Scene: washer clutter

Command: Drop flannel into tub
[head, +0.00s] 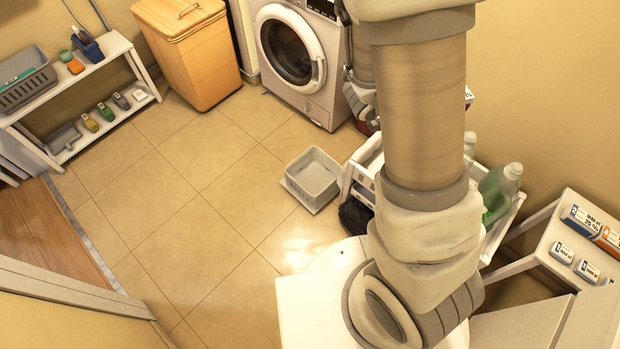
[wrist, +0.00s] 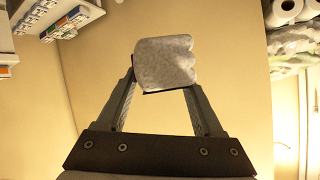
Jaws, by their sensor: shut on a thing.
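My gripper (wrist: 165,88) shows in the wrist view, shut on a pale grey-white folded flannel (wrist: 166,60). The flannel sits between the fingertips and sticks out past them, with a wavy right edge. In the head view a grey, square, open tub (head: 313,177) stands on the tiled floor near the middle. It looks empty. My arm fills the right of the head view, and my gripper and the flannel do not show there. The tub does not show in the wrist view.
A white shelf (head: 90,68) on the left holds a grey basket (head: 27,82) and small items. A wooden hamper (head: 188,50) and a washer (head: 300,58) stand at the back. A white rack with bottles (head: 497,190) is at right. Floor left of the tub is clear.

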